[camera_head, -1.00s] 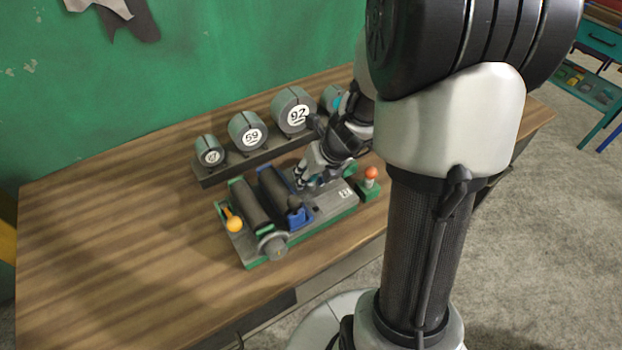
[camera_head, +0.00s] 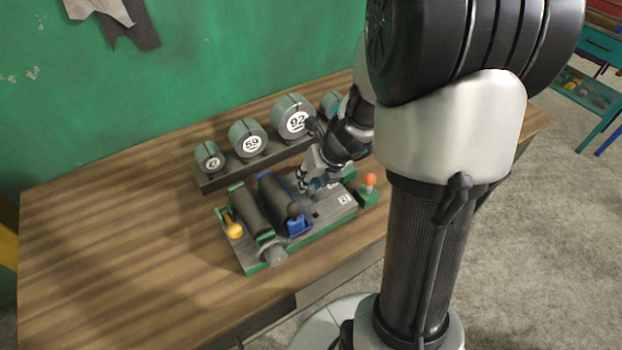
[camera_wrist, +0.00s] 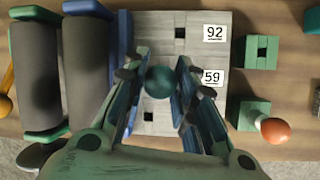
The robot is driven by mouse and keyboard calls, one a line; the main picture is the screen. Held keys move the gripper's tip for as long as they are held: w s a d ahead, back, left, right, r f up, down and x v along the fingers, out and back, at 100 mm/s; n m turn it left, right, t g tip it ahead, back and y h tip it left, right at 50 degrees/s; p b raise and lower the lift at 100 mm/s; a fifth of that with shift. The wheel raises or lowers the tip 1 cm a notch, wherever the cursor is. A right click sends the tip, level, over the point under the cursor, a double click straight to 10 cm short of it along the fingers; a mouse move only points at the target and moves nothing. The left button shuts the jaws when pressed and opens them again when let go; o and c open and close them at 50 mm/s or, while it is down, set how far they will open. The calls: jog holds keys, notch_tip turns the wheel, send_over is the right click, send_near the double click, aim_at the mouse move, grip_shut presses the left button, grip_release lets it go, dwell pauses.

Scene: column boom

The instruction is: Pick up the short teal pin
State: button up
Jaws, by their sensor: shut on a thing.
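The short teal pin (camera_wrist: 160,82) shows in the wrist view as a round dark teal top between my two fingers. My gripper (camera_wrist: 159,86) is shut on it, with a finger against each side. The pin is over the grey slotted plate (camera_wrist: 187,55) labelled 92 and 59; I cannot tell whether its foot is still in a slot. In the head view my gripper (camera_head: 308,187) is low over the right part of the green-edged fixture (camera_head: 330,212), and the pin is hard to make out there.
Two dark rollers, one in a green frame (camera_wrist: 37,70) and one in a blue frame (camera_wrist: 90,65), stand left of the plate. An orange-topped knob (camera_head: 370,180) on a green block is close on the right. Grey numbered cylinders (camera_head: 247,138) stand behind. The table's left side (camera_head: 110,230) is clear.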

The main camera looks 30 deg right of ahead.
notch_tip(320, 180, up, 19)
jog(key=p, duration=1.2)
jog(key=shift+f, duration=0.15)
